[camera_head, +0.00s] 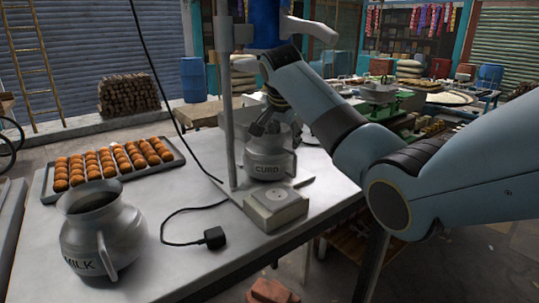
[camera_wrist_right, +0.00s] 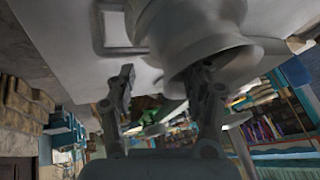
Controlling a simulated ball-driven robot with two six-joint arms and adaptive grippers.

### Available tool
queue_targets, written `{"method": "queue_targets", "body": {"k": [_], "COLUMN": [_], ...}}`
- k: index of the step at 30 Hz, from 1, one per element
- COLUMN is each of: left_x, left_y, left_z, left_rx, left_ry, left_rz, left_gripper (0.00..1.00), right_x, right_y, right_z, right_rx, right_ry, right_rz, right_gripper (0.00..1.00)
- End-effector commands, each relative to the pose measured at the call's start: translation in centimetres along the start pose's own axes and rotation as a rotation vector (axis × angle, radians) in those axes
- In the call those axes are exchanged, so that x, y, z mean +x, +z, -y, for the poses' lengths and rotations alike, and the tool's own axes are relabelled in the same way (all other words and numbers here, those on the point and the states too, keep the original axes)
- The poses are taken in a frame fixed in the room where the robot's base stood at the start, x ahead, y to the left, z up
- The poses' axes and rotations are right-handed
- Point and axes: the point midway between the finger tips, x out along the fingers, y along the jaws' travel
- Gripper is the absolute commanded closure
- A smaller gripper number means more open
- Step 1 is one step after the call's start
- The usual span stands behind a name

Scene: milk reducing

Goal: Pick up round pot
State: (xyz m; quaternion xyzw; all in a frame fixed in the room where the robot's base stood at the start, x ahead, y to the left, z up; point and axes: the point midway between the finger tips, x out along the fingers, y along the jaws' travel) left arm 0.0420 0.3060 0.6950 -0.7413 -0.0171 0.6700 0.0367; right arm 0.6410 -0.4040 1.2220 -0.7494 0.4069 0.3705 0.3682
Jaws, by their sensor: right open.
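A grey metal round pot marked CURD (camera_head: 266,160) stands upright on the white table (camera_head: 175,205), beside a vertical metal post. My right gripper (camera_head: 264,128) is at its mouth, with the arm reaching in from the right. In the right wrist view, the pot (camera_wrist_right: 205,35) fills the top. The open fingers (camera_wrist_right: 163,78) are apart, one overlapping the pot's mouth and the other outside the rim. Whether they touch the pot cannot be told. A second, larger pot marked MILK (camera_head: 103,235) stands at the front left. My left gripper is not in view.
A tray of round orange sweets (camera_head: 117,162) lies at the back left. A square pale block (camera_head: 275,205) sits just in front of the curd pot. A black cable with a plug (camera_head: 214,238) lies on the table. The post (camera_head: 226,110) stands close left of my gripper.

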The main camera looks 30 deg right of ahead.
Motion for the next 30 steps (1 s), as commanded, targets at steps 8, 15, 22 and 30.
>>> {"method": "queue_targets", "body": {"k": [8, 15, 22, 30], "left_x": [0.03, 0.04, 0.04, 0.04], "left_y": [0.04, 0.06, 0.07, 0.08], "left_z": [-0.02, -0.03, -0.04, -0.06], "left_rx": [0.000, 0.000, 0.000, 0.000], "left_ry": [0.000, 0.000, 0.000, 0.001], "left_rz": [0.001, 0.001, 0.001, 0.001], "left_gripper": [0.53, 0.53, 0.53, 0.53], "right_x": [0.05, 0.06, 0.08, -0.07], "right_y": [0.02, 0.05, 0.07, -0.10], "right_z": [-0.02, -0.06, -0.10, 0.05], "right_rx": [0.000, 0.000, -0.001, 0.001], "right_ry": [0.000, 0.002, 0.003, -0.002], "right_rz": [0.000, 0.000, 0.001, -0.003], "right_gripper": [0.60, 0.91, 1.00, 1.00]}}
